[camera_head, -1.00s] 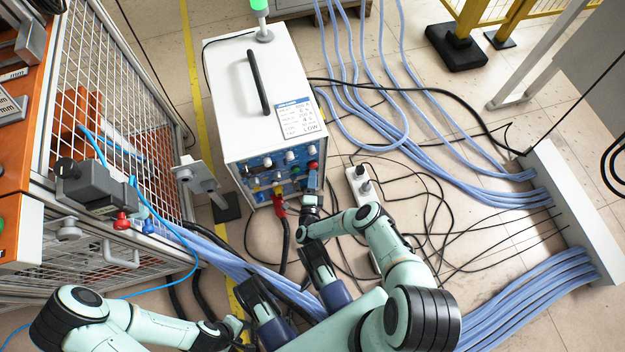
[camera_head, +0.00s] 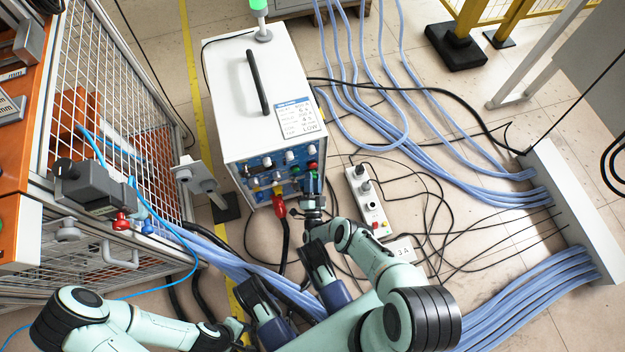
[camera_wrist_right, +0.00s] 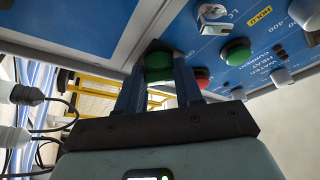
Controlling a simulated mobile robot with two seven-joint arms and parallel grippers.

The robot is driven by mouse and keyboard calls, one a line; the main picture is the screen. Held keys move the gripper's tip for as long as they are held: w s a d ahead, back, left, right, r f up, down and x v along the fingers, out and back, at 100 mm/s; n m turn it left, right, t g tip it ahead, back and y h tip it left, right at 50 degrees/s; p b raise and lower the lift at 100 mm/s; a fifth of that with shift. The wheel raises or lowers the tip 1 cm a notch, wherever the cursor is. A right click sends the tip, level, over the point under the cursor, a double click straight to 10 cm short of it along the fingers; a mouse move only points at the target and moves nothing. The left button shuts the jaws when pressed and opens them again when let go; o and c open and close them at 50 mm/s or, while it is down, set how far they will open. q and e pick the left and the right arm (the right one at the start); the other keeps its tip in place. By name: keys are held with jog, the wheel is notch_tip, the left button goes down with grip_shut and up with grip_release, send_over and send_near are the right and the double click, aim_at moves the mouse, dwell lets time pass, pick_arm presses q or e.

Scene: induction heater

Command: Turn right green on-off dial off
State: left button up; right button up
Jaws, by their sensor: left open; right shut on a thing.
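The white induction heater box (camera_head: 262,95) stands on the floor with its blue front panel (camera_head: 262,165) facing me. In the right wrist view, a green dial (camera_wrist_right: 158,66) at the panel's left edge sits between the blue fingers of my right gripper (camera_wrist_right: 158,85), which are shut on it. In the head view the right gripper (camera_head: 311,186) is at the panel's right side and covers part of it. A second green knob (camera_wrist_right: 236,52) and a red knob (camera_wrist_right: 202,76) are beside it. My left gripper (camera_head: 238,328) is open and low, away from the heater.
A white power strip (camera_head: 366,200) with plugs lies right of the heater. Black and blue cables cover the floor on the right. A red connector (camera_head: 279,205) with a black cable hangs at the panel. A mesh cage (camera_head: 110,100) stands left. A green lamp (camera_head: 259,5) tops the heater.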

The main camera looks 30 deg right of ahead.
jog(key=shift+w+d+r+n, duration=0.1)
jog(key=shift+n, duration=0.2)
jog(key=o, duration=1)
jog(key=shift+o, duration=0.2)
